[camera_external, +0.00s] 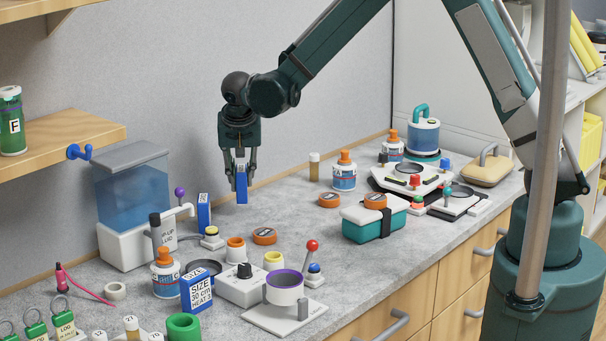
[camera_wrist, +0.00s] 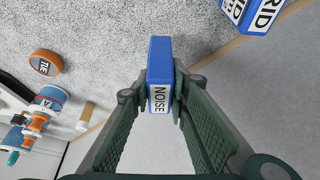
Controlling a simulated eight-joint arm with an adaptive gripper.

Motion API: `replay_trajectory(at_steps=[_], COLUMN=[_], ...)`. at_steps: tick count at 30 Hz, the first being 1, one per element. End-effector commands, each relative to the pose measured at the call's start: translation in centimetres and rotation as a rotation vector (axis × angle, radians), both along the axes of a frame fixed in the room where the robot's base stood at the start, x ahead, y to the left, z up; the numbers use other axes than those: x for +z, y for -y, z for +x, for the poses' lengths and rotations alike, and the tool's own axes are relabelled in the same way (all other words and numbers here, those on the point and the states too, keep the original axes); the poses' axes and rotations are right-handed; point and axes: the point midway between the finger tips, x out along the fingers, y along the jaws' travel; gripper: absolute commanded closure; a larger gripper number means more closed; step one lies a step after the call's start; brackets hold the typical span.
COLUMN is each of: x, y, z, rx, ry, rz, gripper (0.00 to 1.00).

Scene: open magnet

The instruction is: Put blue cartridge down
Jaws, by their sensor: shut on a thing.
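My gripper (camera_external: 240,172) is shut on a small blue cartridge (camera_external: 242,188) and holds it upright above the grey counter (camera_external: 300,215). In the wrist view the blue cartridge (camera_wrist: 160,62) sits between the two fingertips, and its white label reads "NOISE". Another blue cartridge (camera_external: 204,212) stands on the counter to the lower left of my gripper. In the wrist view a blue cartridge labelled "RID" (camera_wrist: 256,14) shows at the top right, apart from my gripper.
A larger blue box labelled "SIZE" (camera_external: 198,290) stands near the front among cups and devices. An orange disc (camera_external: 264,236) lies below my gripper. A water tank (camera_external: 133,192) is at the left. Bare counter lies around and right of the orange disc.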

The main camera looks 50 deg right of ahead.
Motion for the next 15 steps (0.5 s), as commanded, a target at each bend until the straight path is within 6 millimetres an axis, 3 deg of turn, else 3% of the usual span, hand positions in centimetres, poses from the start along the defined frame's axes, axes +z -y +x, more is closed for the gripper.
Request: replay_trajectory(at_steps=[8, 15], x=[-0.1, -1.7], y=[0.0, 0.0], z=[0.0, 0.1], rx=[0.0, 0.0], ry=[0.0, 0.0], rz=[0.0, 0.0], gripper=[0.95, 0.95])
